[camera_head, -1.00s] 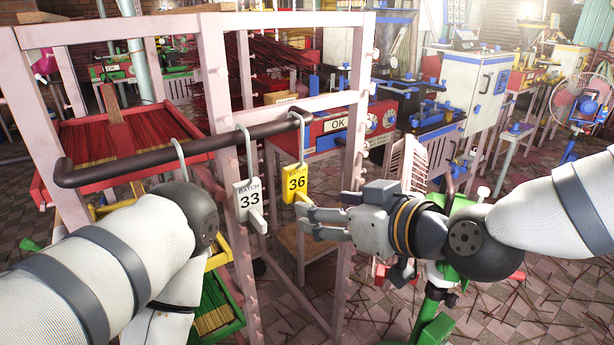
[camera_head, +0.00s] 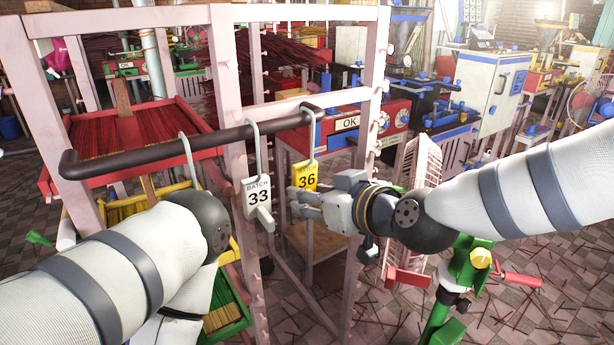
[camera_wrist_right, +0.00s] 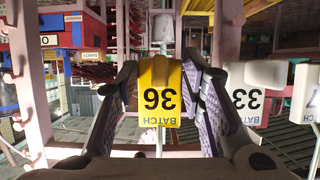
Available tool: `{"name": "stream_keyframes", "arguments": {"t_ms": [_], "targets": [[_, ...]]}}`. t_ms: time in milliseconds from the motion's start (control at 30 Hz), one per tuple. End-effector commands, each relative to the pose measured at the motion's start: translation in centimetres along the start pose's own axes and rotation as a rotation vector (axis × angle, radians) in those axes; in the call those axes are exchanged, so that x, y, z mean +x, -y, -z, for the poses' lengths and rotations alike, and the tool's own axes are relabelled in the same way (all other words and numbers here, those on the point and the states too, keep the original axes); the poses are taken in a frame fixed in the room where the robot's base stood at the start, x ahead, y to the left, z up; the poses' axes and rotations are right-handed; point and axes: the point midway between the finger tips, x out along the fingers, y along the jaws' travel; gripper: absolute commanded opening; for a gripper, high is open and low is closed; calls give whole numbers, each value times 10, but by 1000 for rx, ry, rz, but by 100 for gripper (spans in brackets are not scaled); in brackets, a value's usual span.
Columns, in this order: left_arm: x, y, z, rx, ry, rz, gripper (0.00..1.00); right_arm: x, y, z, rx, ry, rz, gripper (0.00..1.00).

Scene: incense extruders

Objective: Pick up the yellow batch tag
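The yellow batch tag (camera_head: 306,177), marked 36, hangs by a grey hook from a dark horizontal bar (camera_head: 160,146) on the pink rack. My right gripper (camera_head: 292,202) is at the tag, covering its lower part in the head view. In the right wrist view the yellow tag (camera_wrist_right: 160,95) appears upside down between the two fingers of my right gripper (camera_wrist_right: 160,72). The fingers are spread, one on each side of the tag, close to its edges; a firm hold does not show. My left arm is bent at lower left, but its gripper is not in view.
A white tag (camera_head: 258,196) marked 33 hangs just left of the yellow one, near my right fingers; it also shows in the wrist view (camera_wrist_right: 248,92). Another white tag (camera_wrist_right: 309,95) is at the right edge there. The pink rack's posts (camera_head: 226,110) stand close by.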

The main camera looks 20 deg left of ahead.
Motion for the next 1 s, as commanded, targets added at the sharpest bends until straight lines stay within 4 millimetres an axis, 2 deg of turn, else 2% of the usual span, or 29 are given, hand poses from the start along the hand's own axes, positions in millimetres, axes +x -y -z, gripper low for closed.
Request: {"name": "stream_keyframes", "arguments": {"t_ms": [267, 367, 467, 767, 867, 1000], "targets": [[0, 0, 0, 0, -1, 0, 40, -1, 0, 2, 0, 0, -1, 12], [-2, 0, 1, 0, -7, 0, 40, -5, -1, 13, -2, -3, -2, 12], [-6, 0, 4, 0, -17, -1, 40, -13, 0, 32, -5, -6, -4, 12], [-35, -1, 21, 0, -108, -5, 40, -70, 42, 82, -14, -10, -5, 12], [-44, -1, 27, 0, -138, -6, 40, -88, 62, 83, -15, -7, -4, 12], [-46, -2, 28, 0, -143, -6, 40, -108, 85, 84, -7, -4, -1, 12]]}}
